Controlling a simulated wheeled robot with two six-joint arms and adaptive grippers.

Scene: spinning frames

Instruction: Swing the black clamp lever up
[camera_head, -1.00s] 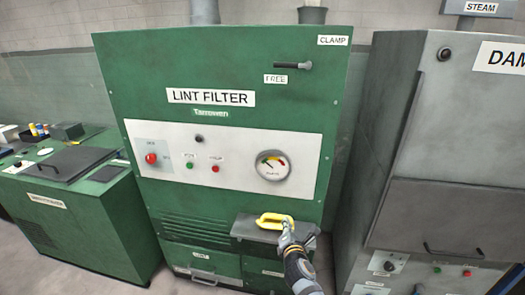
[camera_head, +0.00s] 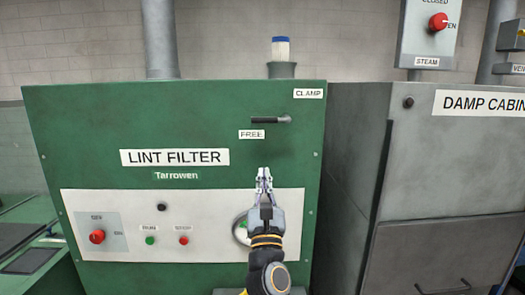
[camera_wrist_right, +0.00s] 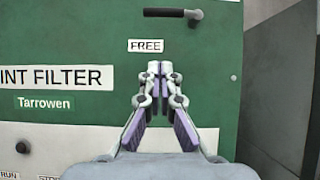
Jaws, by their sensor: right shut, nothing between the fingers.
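The black clamp lever (camera_head: 269,120) lies level on the upper right of the green lint filter cabinet. Its pivot is at its right end and its grip points left. It sits between the CLAMP label (camera_head: 308,93) above and the FREE label (camera_head: 251,134) below. In the right wrist view the lever (camera_wrist_right: 170,13) is at the top. My right gripper (camera_head: 264,172) is shut and empty, below the lever and apart from it. Its fingertips also show in the right wrist view (camera_wrist_right: 160,68), below the FREE label. My left gripper is out of view.
The lint filter cabinet (camera_head: 90,130) carries a white panel (camera_head: 120,215) with knobs and buttons. My right gripper partly hides its gauge (camera_head: 240,229). A grey damp cabinet (camera_head: 450,160) stands at the right. The cabinet face around the lever is clear.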

